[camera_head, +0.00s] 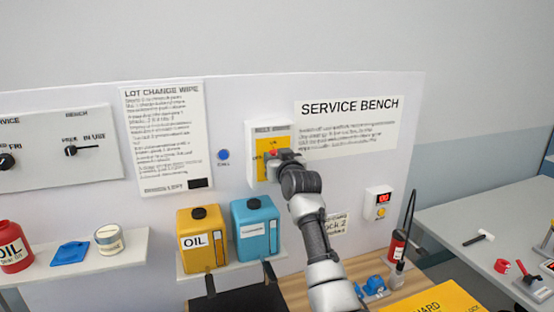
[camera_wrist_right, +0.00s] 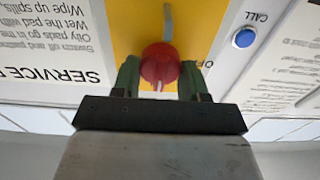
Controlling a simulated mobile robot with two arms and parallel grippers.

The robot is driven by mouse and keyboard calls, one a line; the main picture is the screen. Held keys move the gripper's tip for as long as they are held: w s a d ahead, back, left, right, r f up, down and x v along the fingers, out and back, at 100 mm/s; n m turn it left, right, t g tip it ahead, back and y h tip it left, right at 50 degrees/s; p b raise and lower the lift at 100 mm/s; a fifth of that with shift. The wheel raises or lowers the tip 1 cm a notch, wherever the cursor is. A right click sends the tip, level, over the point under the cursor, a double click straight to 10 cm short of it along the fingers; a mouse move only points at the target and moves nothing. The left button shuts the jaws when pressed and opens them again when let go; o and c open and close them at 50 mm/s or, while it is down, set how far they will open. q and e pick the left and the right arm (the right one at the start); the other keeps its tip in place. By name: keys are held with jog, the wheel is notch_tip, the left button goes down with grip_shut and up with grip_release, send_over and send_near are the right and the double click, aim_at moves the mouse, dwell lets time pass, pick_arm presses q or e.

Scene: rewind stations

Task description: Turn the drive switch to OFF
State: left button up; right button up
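The drive switch is a red round knob (camera_wrist_right: 160,66) on a yellow plate (camera_wrist_right: 125,30) in the right wrist view, which shows the wall upside down. Its yellow-faced box (camera_head: 256,140) is on the white panel in the head view, where my arm covers part of it. My right gripper (camera_wrist_right: 160,75) has its two green fingers on either side of the knob, seemingly against it. A grey mark shows beside the knob on the plate. The switch lettering is mostly hidden. My left gripper (camera_head: 240,278) is open and empty at the bottom of the head view, in front of the shelf.
A blue call button (camera_head: 223,155) is left of the switch box. Below are a yellow oil can (camera_head: 200,255) and a blue can (camera_head: 255,245) on a shelf. A small box with a red display (camera_head: 380,203) is at the right. A bench (camera_head: 490,225) with tools stands further right.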

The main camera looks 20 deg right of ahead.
jog(key=shift+c, duration=1)
jog(key=shift+n, duration=0.3)
jog(key=shift+f+n+b, duration=0.1)
jog(key=shift+n+b, duration=0.35)
jog(key=shift+n, duration=0.45)
jog(key=n, duration=0.3)
jog(key=shift+n, duration=0.3)
jog(key=n, duration=0.6)
jog(key=shift+a+p, duration=0.1)
jog(key=shift+p, duration=0.3)
jog(key=n, duration=0.5)
jog(key=shift+f+n, duration=0.15)
jog(key=shift+n, duration=0.25)
jog(key=shift+a, duration=0.1)
